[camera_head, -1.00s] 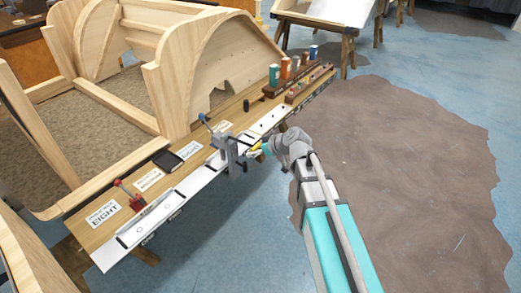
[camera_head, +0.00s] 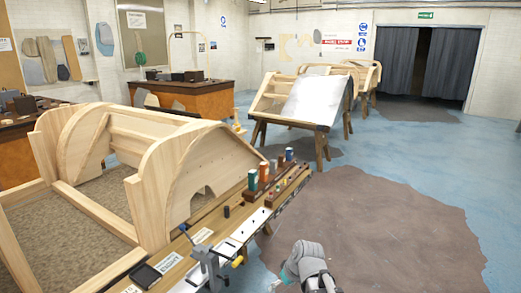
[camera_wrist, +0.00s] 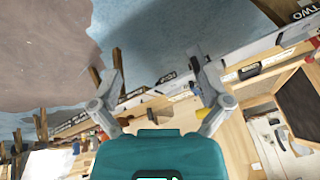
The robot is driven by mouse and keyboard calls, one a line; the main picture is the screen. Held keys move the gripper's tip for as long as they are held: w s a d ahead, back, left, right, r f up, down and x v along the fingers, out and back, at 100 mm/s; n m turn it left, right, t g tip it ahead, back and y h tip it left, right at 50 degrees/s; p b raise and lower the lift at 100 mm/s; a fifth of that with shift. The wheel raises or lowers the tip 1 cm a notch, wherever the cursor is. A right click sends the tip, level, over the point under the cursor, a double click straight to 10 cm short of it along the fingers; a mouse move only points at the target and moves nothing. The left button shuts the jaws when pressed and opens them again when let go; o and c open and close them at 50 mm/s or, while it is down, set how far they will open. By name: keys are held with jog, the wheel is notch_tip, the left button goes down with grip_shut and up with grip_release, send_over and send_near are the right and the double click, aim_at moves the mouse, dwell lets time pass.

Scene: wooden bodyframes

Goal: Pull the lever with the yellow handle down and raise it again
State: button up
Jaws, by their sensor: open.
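The lever's yellow handle (camera_head: 238,261) sticks out to the right of a grey metal clamp-like device (camera_head: 208,268) at the bench's front edge in the head view. A blue-tipped part (camera_head: 183,228) stands up at the device's left. My arm's end shows at the bottom of the head view, to the right of the yellow handle and apart from it; its fingers are not clear there. In the wrist view my gripper (camera_wrist: 157,78) is open with nothing between its fingers. A small yellow piece (camera_wrist: 229,101) shows beside the right finger; I cannot tell whether it is the handle.
Another trestle with a metal sheet (camera_head: 313,98) stands farther back. Floor to the right of the bench is clear, with a brown patch (camera_head: 390,220).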

jog(key=s+d+r+m+g+h+p, duration=0.2)
jog(key=s+d+m+h, duration=0.2)
jog(key=s+d, duration=0.4)
jog(key=shift+d+r+m+p, duration=0.15)
jog(key=shift+d+m+p, duration=0.25)
jog(key=shift+d+m, duration=0.55)
jog(key=shift+w+d+n, duration=0.1)
jog(key=shift+d+n, duration=0.05)
jog(key=shift+n, duration=0.1)
